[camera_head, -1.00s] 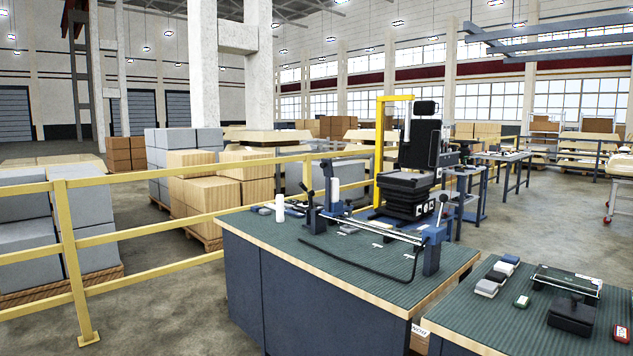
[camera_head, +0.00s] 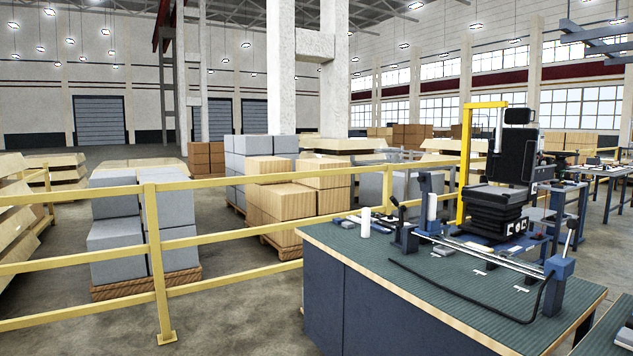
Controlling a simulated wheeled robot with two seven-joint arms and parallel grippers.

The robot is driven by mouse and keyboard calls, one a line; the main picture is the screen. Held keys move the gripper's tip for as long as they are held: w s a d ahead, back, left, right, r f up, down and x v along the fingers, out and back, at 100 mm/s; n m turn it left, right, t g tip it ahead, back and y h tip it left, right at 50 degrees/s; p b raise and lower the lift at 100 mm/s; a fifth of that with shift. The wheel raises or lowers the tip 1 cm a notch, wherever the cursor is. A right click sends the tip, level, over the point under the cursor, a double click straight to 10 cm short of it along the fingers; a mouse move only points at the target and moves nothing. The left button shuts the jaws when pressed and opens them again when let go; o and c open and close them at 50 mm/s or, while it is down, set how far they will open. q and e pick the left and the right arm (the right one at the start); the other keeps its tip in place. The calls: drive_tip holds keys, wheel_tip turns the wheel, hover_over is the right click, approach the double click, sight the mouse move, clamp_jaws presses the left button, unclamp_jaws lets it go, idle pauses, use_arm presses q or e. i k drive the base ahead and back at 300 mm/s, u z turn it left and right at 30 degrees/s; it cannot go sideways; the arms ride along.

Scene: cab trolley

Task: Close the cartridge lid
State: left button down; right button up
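No cartridge lid can be made out in the head view. A workbench (camera_head: 352,244) with a green ribbed top stands at the right. On it is a blue fixture (camera_head: 559,283) with a long rail and a black cable, and a white cylinder (camera_head: 365,222) stands upright at its left end. Whether any of these is the cartridge is too small to tell. Neither of my grippers shows in the view.
A yellow railing (camera_head: 150,240) runs across the left and middle. Grey boxes (camera_head: 115,240) and wooden crates (camera_head: 285,203) on pallets stand behind it. A black seat (camera_head: 514,170) stands behind the bench. Part of another green-topped bench (camera_head: 606,328) shows at the lower right.

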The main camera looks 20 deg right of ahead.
sight(425, 179)
drive_tip(key=i, duration=1.5)
drive_tip(key=z, duration=0.5)
